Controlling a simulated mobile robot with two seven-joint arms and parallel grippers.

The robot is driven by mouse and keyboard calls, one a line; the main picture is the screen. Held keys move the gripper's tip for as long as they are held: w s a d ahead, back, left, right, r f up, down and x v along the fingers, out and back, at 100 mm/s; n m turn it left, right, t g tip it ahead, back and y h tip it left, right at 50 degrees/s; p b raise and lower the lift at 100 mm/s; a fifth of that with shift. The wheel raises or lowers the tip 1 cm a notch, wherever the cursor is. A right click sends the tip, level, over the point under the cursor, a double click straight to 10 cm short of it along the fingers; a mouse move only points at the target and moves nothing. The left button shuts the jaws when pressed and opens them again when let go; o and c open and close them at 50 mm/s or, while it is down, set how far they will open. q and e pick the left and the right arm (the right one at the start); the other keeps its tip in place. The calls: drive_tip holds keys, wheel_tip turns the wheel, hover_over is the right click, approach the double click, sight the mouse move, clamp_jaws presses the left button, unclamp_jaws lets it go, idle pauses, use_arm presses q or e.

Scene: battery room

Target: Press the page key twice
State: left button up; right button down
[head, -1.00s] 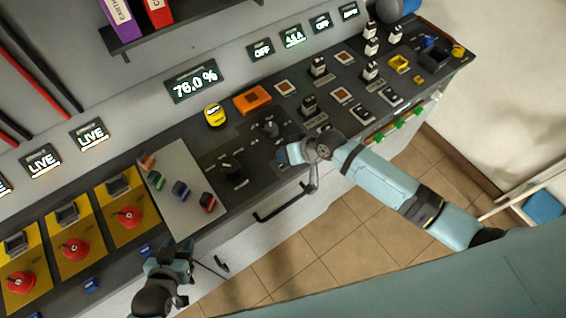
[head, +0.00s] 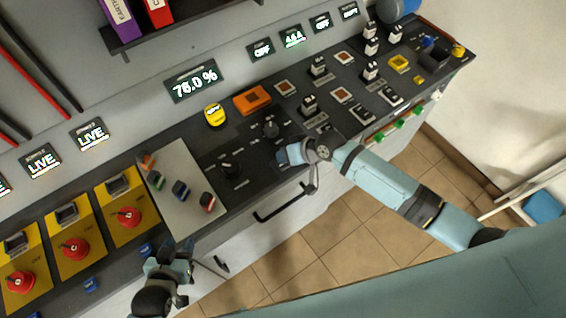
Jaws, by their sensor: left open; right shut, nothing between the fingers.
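No key with a readable page label shows in the head view, so I cannot tell which control is the page key. The percent display (head: 192,81) is lit on the back panel, with a yellow button (head: 215,114) and an orange block (head: 252,100) below it. My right gripper (head: 281,156) is shut and empty over the front part of the dark console, just in front of a black knob (head: 270,128). It hides the console beneath it, and I cannot tell whether it touches. My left gripper (head: 181,250) is open and empty at the console's front edge.
Yellow plates with red knobs (head: 75,248) stand at far left. Several switches fill the right side. A black handle (head: 280,204) sticks out from the front.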

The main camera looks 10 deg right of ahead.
drive_tip(key=shift+f, duration=0.65)
idle(0.8)
drive_tip(key=shift+r+p, duration=0.65)
drive_tip(key=shift+r, duration=0.2)
drive_tip(key=shift+r, duration=0.1)
wheel_tip(320, 180, up, 3)
drive_tip(key=p, duration=0.3)
drive_tip(key=shift+r+b, duration=0.15)
drive_tip(key=shift+b, duration=0.15)
drive_tip(key=shift+r, duration=0.75)
